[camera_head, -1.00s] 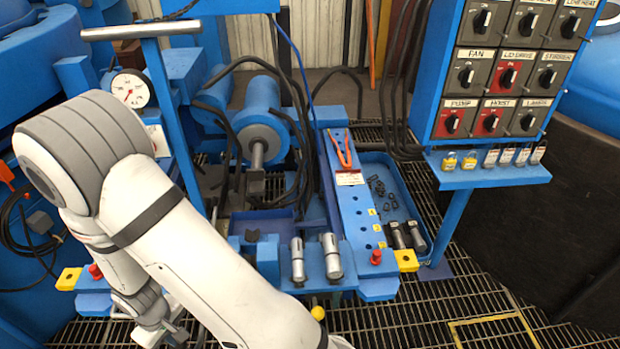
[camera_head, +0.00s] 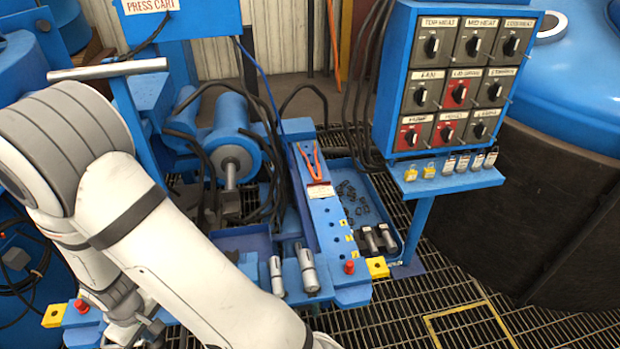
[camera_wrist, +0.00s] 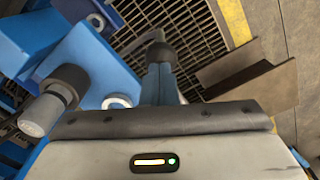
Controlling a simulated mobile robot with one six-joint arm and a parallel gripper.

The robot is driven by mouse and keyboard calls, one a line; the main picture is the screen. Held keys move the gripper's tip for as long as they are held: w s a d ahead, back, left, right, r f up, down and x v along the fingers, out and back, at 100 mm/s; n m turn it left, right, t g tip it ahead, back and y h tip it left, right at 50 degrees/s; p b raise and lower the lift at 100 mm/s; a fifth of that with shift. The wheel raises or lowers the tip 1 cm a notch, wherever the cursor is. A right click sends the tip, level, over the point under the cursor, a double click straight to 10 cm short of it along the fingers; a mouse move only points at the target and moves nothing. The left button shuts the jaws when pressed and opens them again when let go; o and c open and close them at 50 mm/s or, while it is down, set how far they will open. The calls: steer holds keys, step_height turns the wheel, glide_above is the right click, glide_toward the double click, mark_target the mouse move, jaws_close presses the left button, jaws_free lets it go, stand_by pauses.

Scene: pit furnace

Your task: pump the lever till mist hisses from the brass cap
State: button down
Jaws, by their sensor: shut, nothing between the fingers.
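My gripper (camera_wrist: 160,78) points away from the wrist camera, its blue-grey fingers together with nothing held. A dark rounded piece (camera_wrist: 160,54) lies at or just beyond the fingertips; I cannot tell whether they touch. In the head view my gripper is low at the left, largely hidden by my white arm. I cannot make out the pump lever or the brass cap for certain in either view. A blue press cart with a silver crossbar (camera_head: 108,69) stands behind my arm.
Two silver cylinders (camera_head: 308,268) stand at the cart's front, beside a red button (camera_head: 349,267). A blue tray (camera_head: 392,190) holds small black parts. A switch panel (camera_head: 456,80) stands right, before a large dark drum (camera_head: 540,210). Grating floor is open at lower right.

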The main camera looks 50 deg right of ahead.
step_height(320, 180, down, 11)
steer(key=s+a+b, duration=0.1)
steer(key=s+b, duration=0.1)
steer(key=b, duration=0.7)
steer(key=shift+a, duration=0.35)
steer(key=shift+s, duration=0.1)
steer(key=r+p, duration=0.2)
steer(key=r, duration=0.1)
steer(key=w+d+r+p, duration=0.1)
steer(key=r+p, duration=0.2)
steer(key=r, duration=0.1)
steer(key=w+r+p, duration=0.1)
steer(key=r+p, duration=0.2)
steer(key=r, duration=0.1)
steer(key=shift+d+r, duration=0.1)
steer(key=shift+d, duration=0.25)
steer(key=shift+w+f, duration=0.1)
steer(key=shift+f, duration=0.1)
